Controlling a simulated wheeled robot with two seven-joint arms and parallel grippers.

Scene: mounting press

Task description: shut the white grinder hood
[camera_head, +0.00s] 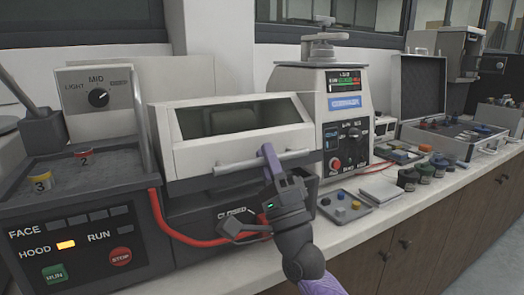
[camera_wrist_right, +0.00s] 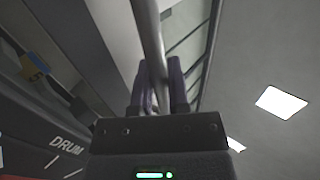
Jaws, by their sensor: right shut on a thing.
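The white grinder hood (camera_head: 225,145) has a slanted dark window and sits over the dark grinder base at centre left. Its lower edge is low, close to the base; I cannot tell whether it is fully seated. A pale bar handle (camera_head: 235,163) runs across its front. My right gripper (camera_head: 268,158) is shut on the handle's right part. In the right wrist view the gripper fingers (camera_wrist_right: 160,88) stand on either side of the handle bar (camera_wrist_right: 148,30). A label below the hood is partly hidden by the gripper. My left gripper is not in view.
A control panel (camera_head: 80,245) with a lit amber HOOD lamp (camera_head: 65,245) stands at left. A red hose (camera_head: 165,225) runs below the hood. The mounting press (camera_head: 338,115) stands close on the right. A small tray (camera_head: 345,208) and several jars crowd the counter beyond.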

